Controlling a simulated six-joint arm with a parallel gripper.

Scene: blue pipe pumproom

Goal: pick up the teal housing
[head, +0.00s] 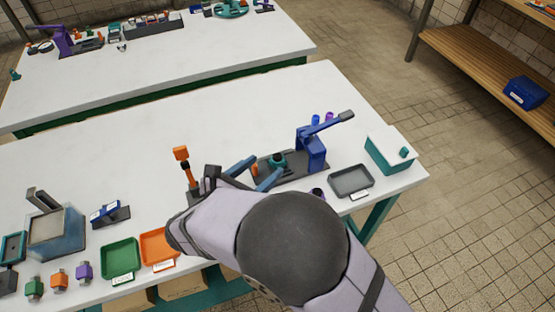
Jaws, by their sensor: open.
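The finger tips are close to the housing's left side. I cannot tell from this view whether either finger touches it. A small orange piece (254,170) shows between the fingers. My arm covers the table in front of the press.
A grey tray (351,180) and a teal box with white lid (390,148) stand to the right. An orange-topped post (182,155) stands left of my gripper. Green (121,258) and orange (157,247) trays lie at the front left. The table's back is mostly clear.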

